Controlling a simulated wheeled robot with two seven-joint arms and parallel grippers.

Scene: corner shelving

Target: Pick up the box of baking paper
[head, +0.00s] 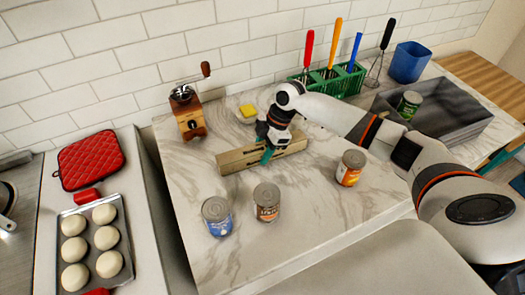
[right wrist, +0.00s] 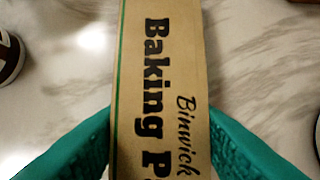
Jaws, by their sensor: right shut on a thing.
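The box of baking paper (head: 237,160) is a long, narrow brown cardboard box on the marble counter, with its length running left to right. My right gripper (head: 267,153) comes down from above onto the middle of the box and is shut on it. In the right wrist view the box (right wrist: 160,50) shows the printed words "Binwick Baking P", with teal fingers on both sides of it. Its lower end is cut off by the picture edge there. I cannot tell whether the box touches the counter. My left gripper is not in view.
A coffee grinder (head: 188,112) and yellow sponge (head: 248,111) stand behind the box. Cans (head: 217,217), (head: 266,202) and (head: 350,168) stand in front and right. A green utensil rack (head: 345,82) and grey bin (head: 450,115) are behind right. Buns on a tray (head: 70,210) lie left.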

